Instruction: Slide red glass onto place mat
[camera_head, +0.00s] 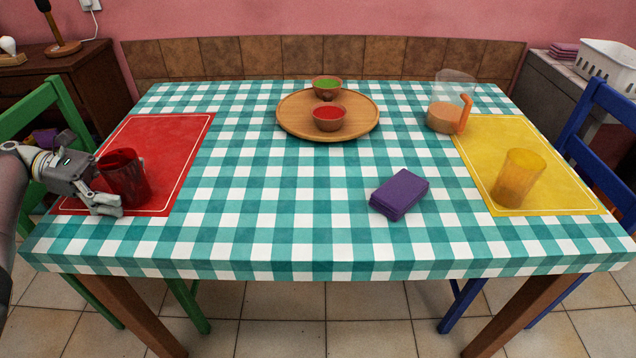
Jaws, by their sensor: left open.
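The red glass (126,180) stands upright on the red place mat (178,150) at the left of the table. My left gripper (106,184) comes in from the left edge and is open. Its fingers are at the left side of the glass; I cannot tell whether they touch it. Part of the glass's left side is hidden by the gripper. A yellow place mat (570,188) lies at the right with a yellow glass (518,178) standing on it. My right gripper is not in view.
A wooden tray (290,116) with two small bowls sits at the back middle. A purple napkin stack (399,194) lies right of centre. A pitcher (447,112) stands near the yellow mat. The checkered table (270,205) is clear between the red mat and the napkins.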

